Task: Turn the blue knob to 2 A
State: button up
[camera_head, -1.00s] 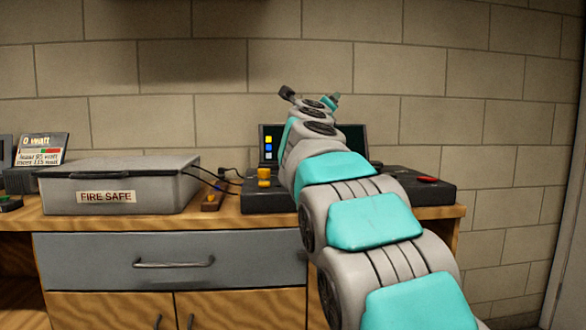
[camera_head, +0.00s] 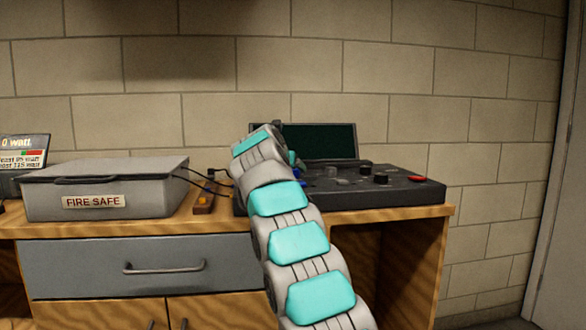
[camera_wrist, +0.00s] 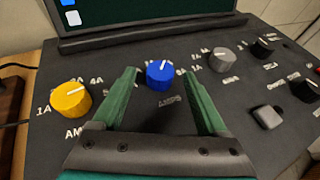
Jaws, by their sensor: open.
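The blue knob (camera_wrist: 159,76) is on the dark control panel (camera_wrist: 215,84), with a white pointer line on its top tilted up and slightly right. White markings lie around it, partly hidden by the fingers, and a small label is below it. My gripper (camera_wrist: 158,82) is open, its green fingers on either side of the knob in the wrist view. A gap shows on each side; whether the tips are level with the knob I cannot tell. In the head view a bit of blue (camera_head: 331,171) shows beside my arm, which hides most of the gripper.
A yellow knob (camera_wrist: 70,100) is left of my fingers, a grey knob (camera_wrist: 222,59) to the right. Black knobs, a switch and a red button (camera_head: 418,178) lie further right. A screen (camera_head: 325,142) rises behind; a fire safe (camera_head: 100,188) stands left on the bench.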

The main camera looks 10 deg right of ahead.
jog(key=shift+p+x, duration=0.3)
jog(key=shift+x, duration=1.4)
jog(key=shift+w+d, duration=0.1)
grip_shut()
